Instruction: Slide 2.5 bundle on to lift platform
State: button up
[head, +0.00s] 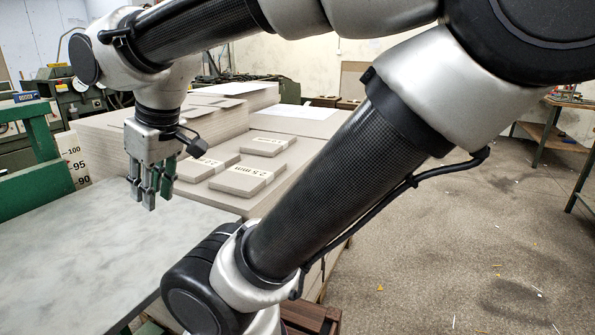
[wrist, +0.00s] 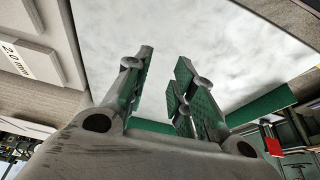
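The 2.5 mm bundle (head: 238,184) is a flat grey board pack with a white label band. It lies on the front part of the greyboard stack (head: 215,201), near its edge. My gripper (head: 150,193) points down to the left of the bundles, over or beside the pale, smooth platform (head: 95,250). Its fingers are apart and nothing is between them. In the wrist view, my gripper (wrist: 160,85) shows a clear gap with the pale platform (wrist: 215,35) behind it. A bundle labelled 2.0 mm (wrist: 35,62) shows there at the left.
Two more bundles, one at the back (head: 268,146) and one at the left (head: 195,172), lie on the stack. Taller board piles (head: 105,145) stand behind my gripper. A green frame (head: 35,190) and a height scale (head: 76,165) stand at the left. Floor at right is mostly open.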

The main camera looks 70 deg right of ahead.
aim_at(247, 177)
jog(key=i+j+z, duration=0.1)
jog(key=z, duration=1.55)
